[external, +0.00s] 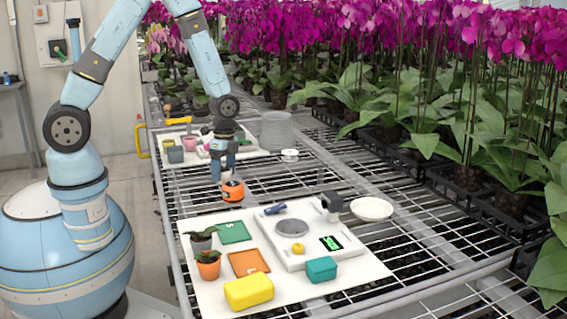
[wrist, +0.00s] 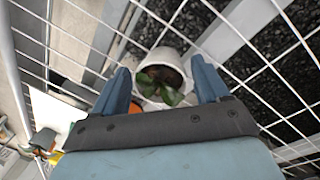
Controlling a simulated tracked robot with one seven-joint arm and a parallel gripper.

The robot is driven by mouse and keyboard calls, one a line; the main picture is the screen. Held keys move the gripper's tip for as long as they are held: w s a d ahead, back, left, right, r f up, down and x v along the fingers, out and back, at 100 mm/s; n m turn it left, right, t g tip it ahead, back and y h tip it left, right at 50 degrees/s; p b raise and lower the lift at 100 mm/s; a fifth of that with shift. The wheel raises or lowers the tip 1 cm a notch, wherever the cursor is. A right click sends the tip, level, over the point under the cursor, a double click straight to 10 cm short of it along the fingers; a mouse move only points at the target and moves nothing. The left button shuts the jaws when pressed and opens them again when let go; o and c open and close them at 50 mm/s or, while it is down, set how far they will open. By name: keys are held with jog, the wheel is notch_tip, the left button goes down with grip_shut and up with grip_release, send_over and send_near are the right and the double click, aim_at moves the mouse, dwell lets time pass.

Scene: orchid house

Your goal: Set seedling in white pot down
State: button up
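The seedling in the white pot (wrist: 165,54) is between the two blue fingers of my gripper (wrist: 161,64) in the wrist view. Its green leaves (wrist: 153,86) and dark soil show from above. Wire mesh shows below the pot. In the external view my gripper (external: 224,172) points down over the mesh bench, between the two white mats; I cannot make out the white pot there.
An orange object (external: 233,191) shows just below my gripper. The front mat (external: 205,296) carries two potted plants, coloured pads, a scale (external: 293,250), a yellow box (external: 249,292) and a teal box (external: 321,269). A white bowl (external: 372,208) stands right. Orchids line the right side.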

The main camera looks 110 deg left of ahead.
aim_at(226, 170)
jog(key=shift+o, duration=0.4)
notch_tip(226, 170, up, 12)
jog(key=a, duration=0.1)
jog(key=shift+a, duration=0.2)
jog(key=shift+r, duration=0.1)
